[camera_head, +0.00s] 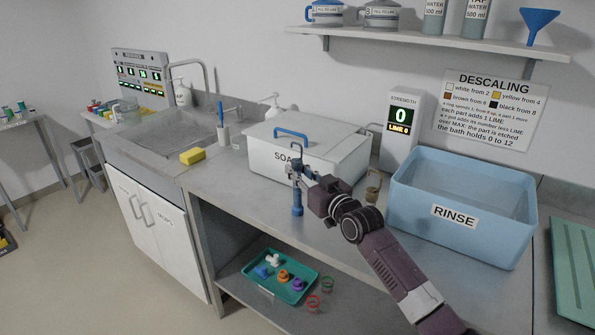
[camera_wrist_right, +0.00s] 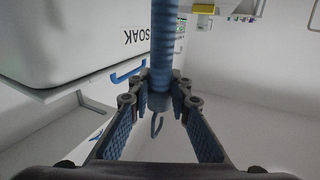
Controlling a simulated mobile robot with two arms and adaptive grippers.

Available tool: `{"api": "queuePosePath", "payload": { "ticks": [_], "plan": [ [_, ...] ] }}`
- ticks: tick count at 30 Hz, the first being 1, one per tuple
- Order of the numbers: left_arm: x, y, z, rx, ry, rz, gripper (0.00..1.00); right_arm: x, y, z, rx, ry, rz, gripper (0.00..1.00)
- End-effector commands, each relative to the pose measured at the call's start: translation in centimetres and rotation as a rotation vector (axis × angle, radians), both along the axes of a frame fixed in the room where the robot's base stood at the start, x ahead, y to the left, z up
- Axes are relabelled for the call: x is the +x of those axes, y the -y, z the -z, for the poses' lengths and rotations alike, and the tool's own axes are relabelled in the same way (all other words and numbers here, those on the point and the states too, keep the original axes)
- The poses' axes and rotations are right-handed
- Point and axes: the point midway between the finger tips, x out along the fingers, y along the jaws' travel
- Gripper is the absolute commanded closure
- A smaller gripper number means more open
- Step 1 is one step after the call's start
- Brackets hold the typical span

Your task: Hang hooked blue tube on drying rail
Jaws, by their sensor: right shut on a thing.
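The blue tube (camera_head: 297,196) stands upright in my right gripper (camera_head: 299,176), in front of the white SOAK box. Its thin hook (camera_head: 296,148) rises above the fingers, and its lower end hangs below them, seemingly clear of the counter. In the right wrist view the ribbed blue tube (camera_wrist_right: 164,45) runs between the fingers of my right gripper (camera_wrist_right: 160,88), which is shut on it near the hooked end. The hook loop (camera_wrist_right: 157,126) shows there too. I cannot make out a drying rail in either view. My left gripper is not in view.
The SOAK box (camera_head: 333,164) has a blue lid handle (camera_head: 291,133) close behind the hook. A teal tray (camera_head: 300,288) of parts lies on the lower shelf. A sink (camera_head: 155,135) is left.

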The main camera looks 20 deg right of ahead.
Motion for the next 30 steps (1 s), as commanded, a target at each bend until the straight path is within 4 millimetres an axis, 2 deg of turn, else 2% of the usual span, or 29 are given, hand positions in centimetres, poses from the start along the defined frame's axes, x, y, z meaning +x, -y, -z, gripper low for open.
{"api": "queuePosePath", "payload": {
  "ticks": [1, 6, 14, 18, 30],
  "plan": [
    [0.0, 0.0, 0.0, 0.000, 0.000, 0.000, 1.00, 0.0, 0.0, 0.2, -0.001, -0.003, 0.000, 0.81],
    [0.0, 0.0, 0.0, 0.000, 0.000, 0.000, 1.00, 0.0, 0.0, 0.2, -0.001, -0.003, 0.000, 0.65],
    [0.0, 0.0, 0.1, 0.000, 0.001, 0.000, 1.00, 0.0, 0.0, 0.2, -0.001, -0.003, 0.000, 0.65],
    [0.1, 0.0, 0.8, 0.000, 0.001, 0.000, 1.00, -0.1, 0.0, 0.8, 0.000, -0.002, -0.001, 0.65],
    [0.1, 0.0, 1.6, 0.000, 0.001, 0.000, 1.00, -5.6, 1.5, 1.1, -0.003, -0.003, -0.001, 0.65]
  ]
}}
